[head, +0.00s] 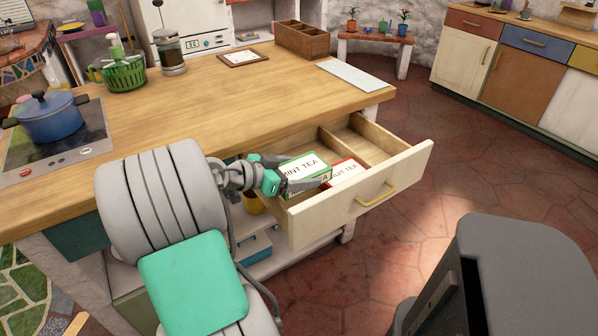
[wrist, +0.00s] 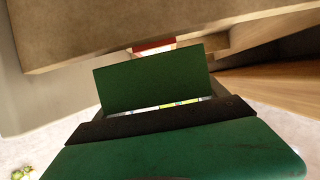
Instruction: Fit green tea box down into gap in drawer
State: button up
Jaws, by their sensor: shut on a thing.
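The green tea box (head: 303,166), white on top with dark lettering and green edges, is at the left part of the open drawer (head: 408,172) in the head view. My gripper (head: 309,184) is shut on it from the left. In the wrist view a dark green face of the box (wrist: 152,80) stands in front of my gripper (wrist: 160,108). A red tea box (head: 345,172) lies in the drawer just right of the green one; a strip of its red (wrist: 153,45) shows beyond the green box in the wrist view. The gap and the green box's underside are hidden.
The drawer has wooden dividers (head: 343,147) and empty compartments behind the boxes. Its front carries a yellow handle (head: 376,194). The wooden counter (head: 250,95) is above and behind it, with a blue pot (head: 48,117) at left.

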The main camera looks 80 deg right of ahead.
jog(key=shift+f+b, duration=1.95)
jog(key=shift+f, duration=0.35)
dwell(0.7)
jog(key=o, duration=1.4)
jog(key=p+v, duration=0.1)
jog(key=v, duration=0.7)
jog(key=shift+d, duration=0.1)
